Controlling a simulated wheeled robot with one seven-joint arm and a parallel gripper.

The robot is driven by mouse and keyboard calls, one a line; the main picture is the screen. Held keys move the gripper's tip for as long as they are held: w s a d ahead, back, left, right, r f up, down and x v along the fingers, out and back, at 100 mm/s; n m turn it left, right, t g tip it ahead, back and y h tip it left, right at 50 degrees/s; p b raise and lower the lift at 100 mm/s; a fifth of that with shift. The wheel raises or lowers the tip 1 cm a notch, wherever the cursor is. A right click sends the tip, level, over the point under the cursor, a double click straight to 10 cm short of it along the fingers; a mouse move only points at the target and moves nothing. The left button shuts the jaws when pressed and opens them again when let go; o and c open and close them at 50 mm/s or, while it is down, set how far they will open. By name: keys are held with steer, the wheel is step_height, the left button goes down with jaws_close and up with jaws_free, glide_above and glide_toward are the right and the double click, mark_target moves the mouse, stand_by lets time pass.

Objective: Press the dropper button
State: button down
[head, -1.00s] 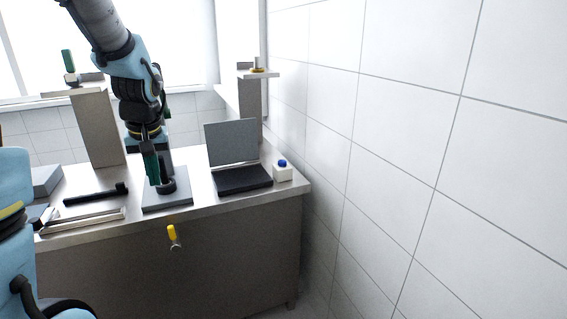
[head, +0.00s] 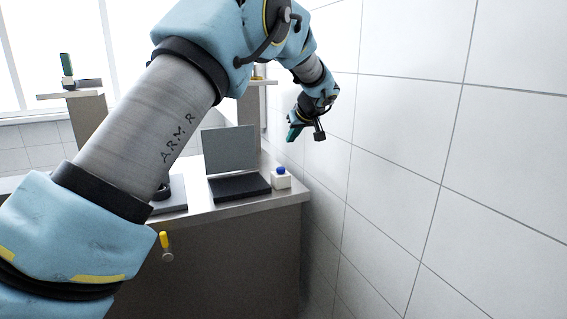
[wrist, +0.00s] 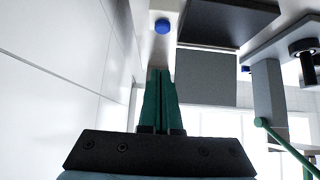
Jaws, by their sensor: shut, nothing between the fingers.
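A blue button (head: 281,170) tops a small white box (head: 281,182) at the right end of the counter. In the wrist view the blue button (wrist: 162,26) shows beyond my fingertips, near the top edge. My gripper (head: 293,136) has green fingers and hangs above the counter's right end, beside the tiled wall. In the wrist view my gripper (wrist: 159,72) has its fingers together with nothing between them. The fingertips are apart from the button.
A dark device with a black base (head: 240,188) and upright grey panel (head: 229,149) stands left of the white box. The tiled wall (head: 440,170) is close on the right. A yellow-handled valve (head: 165,242) sticks out at the counter front. A shelf (head: 70,95) stands back left.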

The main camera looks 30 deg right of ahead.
steer(key=p, duration=0.3)
glide_above(283, 175)
steer(key=f, duration=0.6)
steer(key=shift+s+a+f, duration=0.1)
steer(key=shift+s+f, duration=0.05)
steer(key=shift+s, duration=0.05)
steer(key=f, duration=0.1)
steer(key=f+p, duration=0.1)
steer(key=f, duration=0.1)
steer(key=shift+w+f+p, duration=0.2)
steer(key=shift+f+p, duration=0.05)
steer(key=shift+p, duration=0.05)
steer(key=shift+f, duration=0.65)
steer(key=shift+f, duration=0.1)
